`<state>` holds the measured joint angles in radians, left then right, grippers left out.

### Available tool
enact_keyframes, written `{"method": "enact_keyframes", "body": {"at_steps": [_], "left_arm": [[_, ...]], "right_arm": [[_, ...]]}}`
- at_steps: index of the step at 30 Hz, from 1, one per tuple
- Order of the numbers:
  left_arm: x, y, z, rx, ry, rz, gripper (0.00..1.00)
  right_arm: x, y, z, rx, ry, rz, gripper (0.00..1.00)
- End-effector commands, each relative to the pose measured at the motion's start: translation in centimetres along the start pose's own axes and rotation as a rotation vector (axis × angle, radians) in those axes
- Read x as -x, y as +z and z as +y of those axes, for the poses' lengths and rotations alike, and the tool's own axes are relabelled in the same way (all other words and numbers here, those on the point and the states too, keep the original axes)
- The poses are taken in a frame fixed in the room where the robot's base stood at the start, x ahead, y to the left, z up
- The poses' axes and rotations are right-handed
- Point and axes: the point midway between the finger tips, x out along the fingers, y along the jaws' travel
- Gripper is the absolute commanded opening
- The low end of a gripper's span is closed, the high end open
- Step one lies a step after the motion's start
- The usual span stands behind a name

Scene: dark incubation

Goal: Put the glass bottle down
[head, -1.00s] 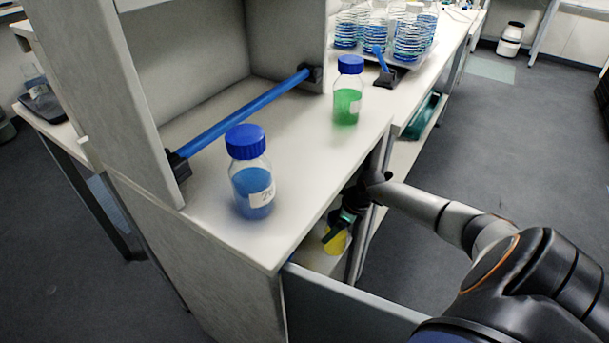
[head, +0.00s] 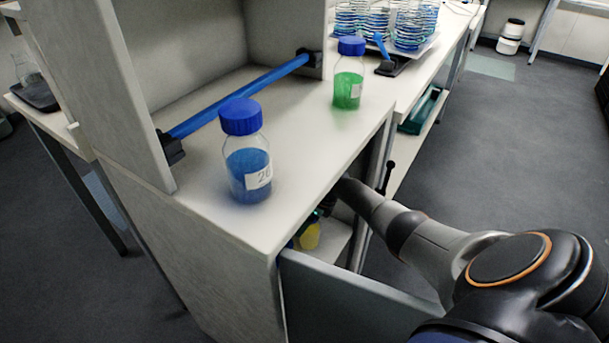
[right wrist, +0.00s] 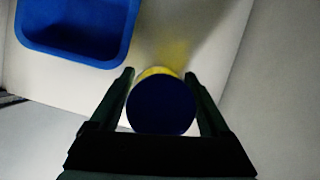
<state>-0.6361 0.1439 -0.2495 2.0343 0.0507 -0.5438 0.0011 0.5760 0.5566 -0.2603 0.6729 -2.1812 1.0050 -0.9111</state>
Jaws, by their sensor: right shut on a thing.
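The glass bottle with yellow contents (head: 310,237) is inside the open cabinet below the counter. In the right wrist view I look down on its dark blue cap (right wrist: 161,106), with a rim of yellow behind it. My right gripper (right wrist: 160,77) is shut on this bottle, one finger on each side. In the head view the cabinet edge and my arm hide most of the gripper and the bottle's top. I cannot tell whether the bottle's base touches the cabinet floor (head: 335,246). My left gripper is not in view.
A blue bin (right wrist: 78,30) stands in the cabinet near the bottle. The cabinet door (head: 350,300) is open. On the counter (head: 300,150) stand a blue-filled bottle (head: 248,165) and a green-filled bottle (head: 348,80).

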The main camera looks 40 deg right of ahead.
Motion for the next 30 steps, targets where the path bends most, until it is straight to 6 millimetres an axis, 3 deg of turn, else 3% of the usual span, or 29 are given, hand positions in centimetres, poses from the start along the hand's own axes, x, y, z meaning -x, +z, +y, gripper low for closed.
{"method": "enact_keyframes", "body": {"at_steps": [13, 14, 19, 30], "left_arm": [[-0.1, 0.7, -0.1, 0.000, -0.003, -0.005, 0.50], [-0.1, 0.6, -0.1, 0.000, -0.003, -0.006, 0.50], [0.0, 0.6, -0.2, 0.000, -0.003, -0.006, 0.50], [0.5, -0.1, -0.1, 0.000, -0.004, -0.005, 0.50]], "right_arm": [[-0.6, 0.2, -0.2, 0.002, -0.004, -0.007, 0.00], [-0.6, 0.2, -0.1, 0.002, -0.002, -0.004, 0.83], [-0.5, 0.2, -0.1, 0.001, -0.002, -0.004, 1.00], [0.6, 0.3, -0.2, 0.002, -0.003, -0.003, 1.00]]}}
